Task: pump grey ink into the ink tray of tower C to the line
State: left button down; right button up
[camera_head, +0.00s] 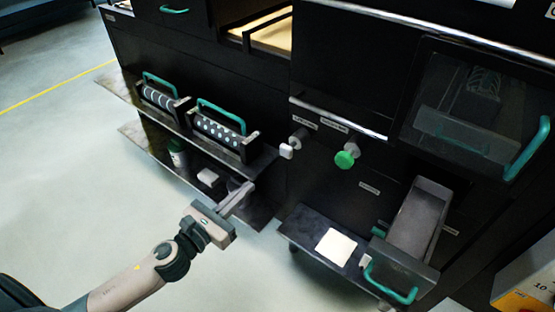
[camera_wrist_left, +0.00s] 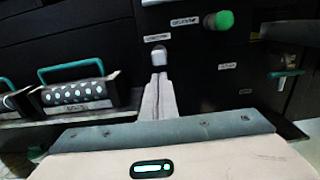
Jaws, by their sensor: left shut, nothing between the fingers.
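My left gripper (camera_head: 246,189) is shut and empty, low in front of the dark machine. In the left wrist view its closed fingers (camera_wrist_left: 160,82) point up toward a white knob (camera_wrist_left: 157,56), apparently still apart from it. The white knob (camera_head: 287,150) and a round green knob (camera_head: 347,158) stick out of the machine front under small labels. The green knob also shows in the left wrist view (camera_wrist_left: 222,20). A grey sloping tray (camera_head: 418,218) stands right of them, with a green handle (camera_head: 392,291) at its lower end; I cannot make out any ink or line. My right gripper is not in view.
Two rollers with green handles (camera_head: 163,97) (camera_head: 217,128) sit on an upper shelf at left. A lower shelf holds a bottle (camera_head: 178,155) and a white block (camera_head: 208,177). A pale square sheet (camera_head: 336,247) lies on the low stand. The floor at left is clear.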

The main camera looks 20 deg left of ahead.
aim_at(285, 153)
pick_arm(q)
jog(key=shift+w, duration=0.15)
